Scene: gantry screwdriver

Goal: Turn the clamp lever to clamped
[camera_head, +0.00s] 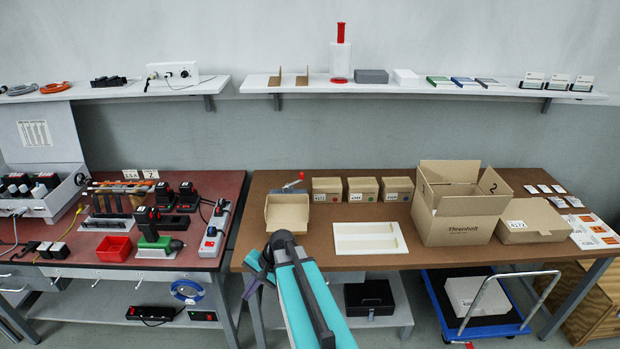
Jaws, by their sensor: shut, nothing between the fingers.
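A small clamp with a red-tipped lever (293,184) stands on the brown table, just behind an open cardboard box (287,212). The lever slants up to the right, with its red tip at the upper end. The lower part of the clamp is partly hidden by the box, and I cannot tell its exact setting. My gripper (251,284) is at the table's front left edge, in front of the box and well apart from the lever. It is shut and holds nothing. My teal arm reaches up from the bottom of the view.
Small labelled boxes (362,189) stand right of the clamp. A cream tray (369,238) lies in front of them, and a large open carton (461,207) stands further right. A red-topped bench (110,250) with tools is at the left, across a narrow gap. A shelf (300,88) runs above.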

